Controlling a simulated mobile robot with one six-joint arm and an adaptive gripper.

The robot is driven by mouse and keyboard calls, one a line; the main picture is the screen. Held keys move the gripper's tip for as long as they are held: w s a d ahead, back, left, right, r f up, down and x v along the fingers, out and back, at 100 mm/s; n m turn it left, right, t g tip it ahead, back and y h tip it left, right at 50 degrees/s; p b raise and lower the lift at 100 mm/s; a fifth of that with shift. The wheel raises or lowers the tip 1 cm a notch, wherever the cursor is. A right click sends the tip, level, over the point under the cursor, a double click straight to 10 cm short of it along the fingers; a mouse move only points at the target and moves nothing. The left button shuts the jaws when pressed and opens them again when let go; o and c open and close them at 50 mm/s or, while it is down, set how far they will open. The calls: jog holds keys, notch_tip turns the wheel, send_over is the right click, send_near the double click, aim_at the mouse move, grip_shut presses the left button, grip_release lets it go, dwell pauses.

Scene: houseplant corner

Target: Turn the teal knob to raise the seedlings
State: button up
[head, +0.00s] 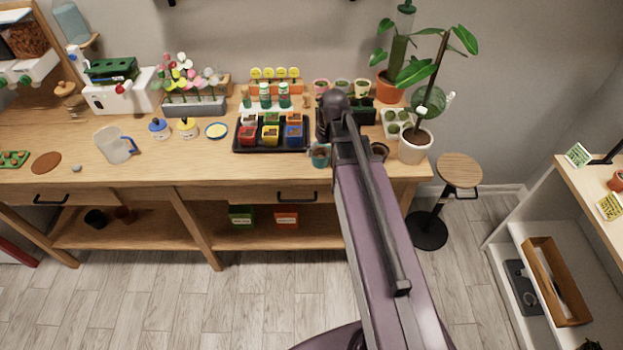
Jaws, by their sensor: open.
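A white box-shaped device (122,99) stands at the back left of the wooden bench. It carries a dark green tray (112,69), perhaps of seedlings, too small to tell. A red knob (120,89) shows on its front. Farther left, a small green knob (25,80) sits on another white unit (42,66) at the picture's edge. I cannot tell whether this green knob is the teal one. My arm reaches from the bottom to the right part of the bench, far from both devices. Its jaws are not visible, perhaps hidden behind the dark joint.
A black tray (237,150) with coloured pots lies left of my arm. A potted plant (415,147) and stool (459,171) are to the right.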

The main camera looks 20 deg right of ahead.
jog(key=s+a+f+m+b, duration=0.1)
jog(key=s+a+f+b, duration=0.1)
jog(key=s+a, duration=0.3)
jog(key=shift+s+a+f+g+h, duration=0.2)
jog(key=shift+s+f+g+h, duration=0.25)
jog(key=shift+s, duration=0.2)
jog(key=s+a, duration=0.2)
jog(key=s, duration=0.1)
jog(key=shift+s, duration=0.15)
